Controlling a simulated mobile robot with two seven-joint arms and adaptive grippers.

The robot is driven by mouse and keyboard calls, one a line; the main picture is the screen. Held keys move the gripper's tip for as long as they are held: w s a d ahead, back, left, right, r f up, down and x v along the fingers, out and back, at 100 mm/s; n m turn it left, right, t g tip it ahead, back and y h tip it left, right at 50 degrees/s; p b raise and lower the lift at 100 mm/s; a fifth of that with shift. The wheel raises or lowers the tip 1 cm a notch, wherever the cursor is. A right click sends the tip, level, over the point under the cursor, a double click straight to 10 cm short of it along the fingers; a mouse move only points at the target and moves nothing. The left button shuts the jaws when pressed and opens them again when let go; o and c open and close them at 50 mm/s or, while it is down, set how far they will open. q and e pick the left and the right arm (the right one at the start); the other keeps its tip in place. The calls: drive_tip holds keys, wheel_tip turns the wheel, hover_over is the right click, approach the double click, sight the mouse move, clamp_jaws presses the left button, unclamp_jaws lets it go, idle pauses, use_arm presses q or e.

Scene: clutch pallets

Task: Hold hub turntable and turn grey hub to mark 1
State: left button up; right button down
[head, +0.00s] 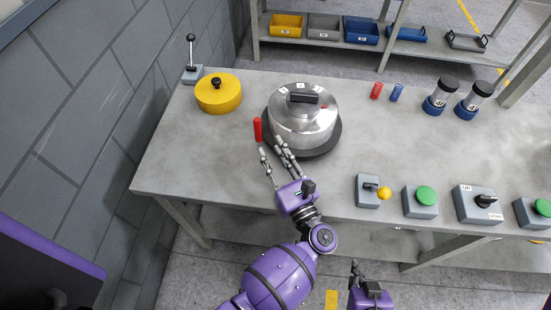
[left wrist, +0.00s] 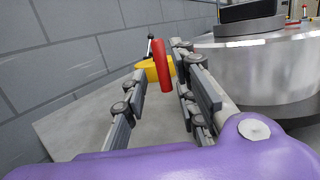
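The grey hub (head: 303,128) is a silver drum on the dark round turntable (head: 322,151), with a black grip (head: 304,98) and small white labels on top. The labels are too small to read surely. A red upright handle (head: 257,130) stands at the turntable's left edge. My left gripper (head: 270,153) is open just in front of it. In the left wrist view the red handle (left wrist: 163,70) appears between the spread fingers, towards their tips, with no clear contact. My right gripper (head: 357,268) is low at the bottom, away from the table; its finger opening is unclear.
A yellow drum (head: 218,94) and a lever box (head: 192,65) stand at the back left. Control boxes (head: 420,201) line the front right edge. A shelf with bins (head: 323,27) stands behind.

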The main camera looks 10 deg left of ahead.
sight(259, 129)
use_arm(q)
drive_tip(key=x, duration=1)
clamp_jaws()
